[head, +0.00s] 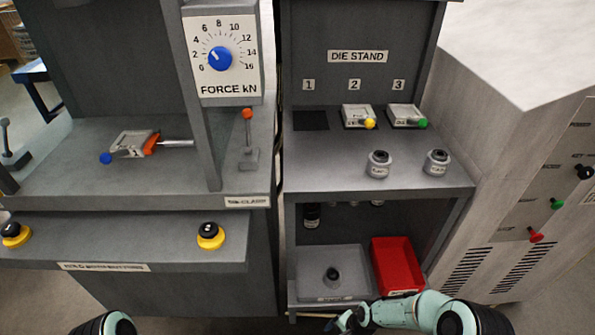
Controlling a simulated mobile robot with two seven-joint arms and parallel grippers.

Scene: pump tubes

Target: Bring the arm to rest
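My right arm comes in at the bottom right, and its gripper (341,322) is low in the view, just in front of the die stand's lower shelf. The gripper is small and dark, and its fingers are partly cut off by the bottom edge, so I cannot tell if it is open or shut. I see nothing clearly held in it. Only a rounded black and teal part of my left arm (104,325) shows at the bottom left. My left gripper is out of view.
The die stand (450,178) has dies in slots 2 (358,116) and 3 (407,116); slot 1 (310,120) is empty. A grey tray (310,262) holds a dark-topped piece beside a red bin (397,265). The press (60,180) stands left, a control cabinet (520,90) right.

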